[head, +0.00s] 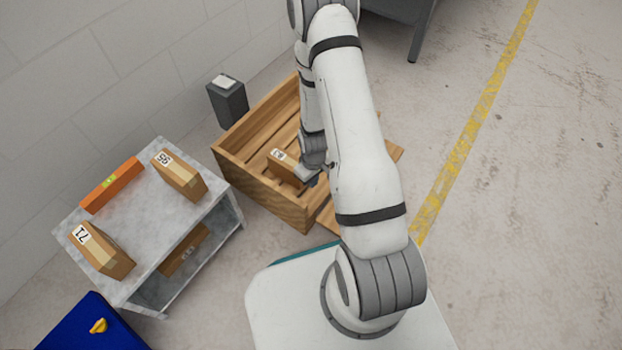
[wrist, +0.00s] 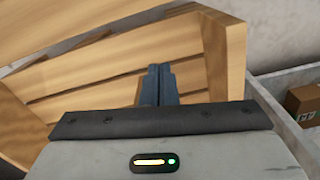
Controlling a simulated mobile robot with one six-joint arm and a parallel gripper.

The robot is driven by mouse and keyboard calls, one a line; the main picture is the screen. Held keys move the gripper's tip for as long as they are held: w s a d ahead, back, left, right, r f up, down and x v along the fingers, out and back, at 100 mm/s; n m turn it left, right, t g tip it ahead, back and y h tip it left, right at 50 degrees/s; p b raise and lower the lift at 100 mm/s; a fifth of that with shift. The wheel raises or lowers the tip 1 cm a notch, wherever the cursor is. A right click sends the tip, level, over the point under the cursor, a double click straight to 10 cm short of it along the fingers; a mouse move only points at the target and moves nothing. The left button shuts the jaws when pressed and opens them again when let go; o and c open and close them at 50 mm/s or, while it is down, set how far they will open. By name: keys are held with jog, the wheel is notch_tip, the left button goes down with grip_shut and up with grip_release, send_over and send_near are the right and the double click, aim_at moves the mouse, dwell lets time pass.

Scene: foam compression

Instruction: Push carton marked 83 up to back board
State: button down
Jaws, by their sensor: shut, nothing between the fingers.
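A brown carton with a white label (head: 283,163) lies in the wooden crate in the head view. Its number is too small to read, and my arm covers part of its right side. My gripper (head: 313,182) is at the carton's right end; I cannot tell whether they touch. In the wrist view my gripper's fingers (wrist: 157,82) are shut together with nothing between them, against the crate's wooden slats (wrist: 95,84). I cannot make out a separate back board.
The wooden crate (head: 245,185) has raised walls around my gripper. A dark bin (head: 229,105) stands behind the crate.

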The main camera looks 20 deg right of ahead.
aim_at(289, 168)
notch_tip(289, 168, down, 8)
jog(key=b, duration=0.3)
jog(key=shift+r+b, duration=0.1)
jog(key=shift+b, duration=0.2)
jog(key=shift+w+a+r+p, duration=0.2)
jog(key=shift+w+r+p, duration=0.25)
jog(key=shift+r+p, duration=0.3)
jog(key=p, duration=0.1)
jog(key=w+p, duration=0.1)
jog(key=shift+w+a+r+p, duration=0.1)
jog(key=shift+w+a+p, duration=0.2)
jog(key=shift+a+p, duration=0.1)
jog(key=shift+w+a+p, duration=0.15)
jog(key=shift+w+p, duration=0.3)
jog(key=shift+p, duration=0.6)
jog(key=shift+w+f, duration=0.1)
jog(key=shift+f, duration=0.2)
jog(key=shift+a, duration=0.1)
jog(key=shift+w+p, duration=0.1)
jog(key=shift+p, duration=0.2)
